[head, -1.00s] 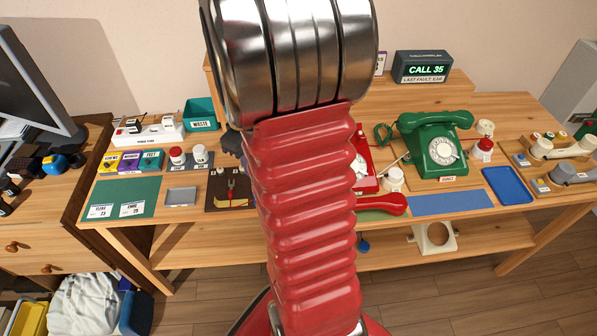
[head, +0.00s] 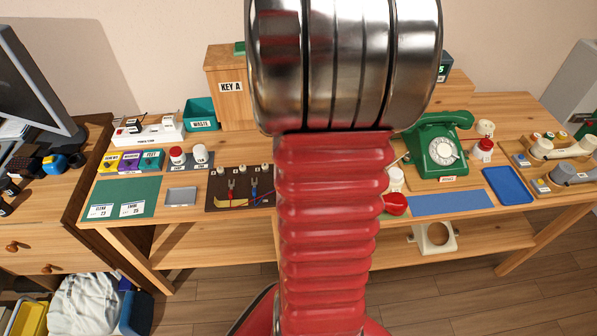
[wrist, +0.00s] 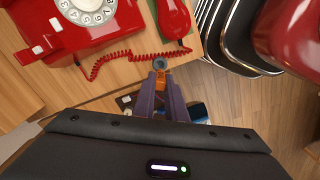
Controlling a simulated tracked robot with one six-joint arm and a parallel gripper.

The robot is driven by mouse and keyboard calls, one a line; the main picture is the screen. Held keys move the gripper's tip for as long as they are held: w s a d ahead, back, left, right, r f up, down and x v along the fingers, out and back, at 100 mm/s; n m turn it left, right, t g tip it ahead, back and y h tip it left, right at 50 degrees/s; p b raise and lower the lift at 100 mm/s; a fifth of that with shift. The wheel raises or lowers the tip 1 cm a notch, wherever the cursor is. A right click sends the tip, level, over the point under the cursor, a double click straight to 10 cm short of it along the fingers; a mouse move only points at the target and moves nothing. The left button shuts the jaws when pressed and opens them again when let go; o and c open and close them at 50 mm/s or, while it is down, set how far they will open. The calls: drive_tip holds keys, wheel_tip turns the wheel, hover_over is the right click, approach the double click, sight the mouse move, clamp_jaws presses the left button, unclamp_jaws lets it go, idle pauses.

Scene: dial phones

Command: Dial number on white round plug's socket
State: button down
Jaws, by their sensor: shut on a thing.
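A white power strip (head: 152,133) with small plugs stands at the back left in the head view; plug shapes and socket numbers are too small to read. A red dial phone (wrist: 75,22) with a white dial (wrist: 90,10) is at the upper left of the wrist view. Its handset (wrist: 174,18) lies right of the body, joined by a coiled cord (wrist: 112,57). My gripper (wrist: 161,82) is shut on a small orange thing (wrist: 161,79) with a greyish round end, near the cord. Whether it touches anything else I cannot tell. My arm hides the gripper in the head view.
A green dial phone (head: 437,150) stands right, with a blue tray (head: 508,186) beside it. A teal waste bin (head: 201,114) and a KEY A box (head: 230,86) are at the back. A dark tool board (head: 228,200) lies left of my arm. The green mat (head: 122,190) has bare space.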

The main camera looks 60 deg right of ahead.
drive_tip(key=shift+f, duration=0.15)
drive_tip(key=shift+f, duration=1.6)
drive_tip(key=shift+f, duration=1.2)
idle(0.8)
drive_tip(key=c, duration=1.7)
unclamp_jaws()
drive_tip(key=shift+r, duration=0.1)
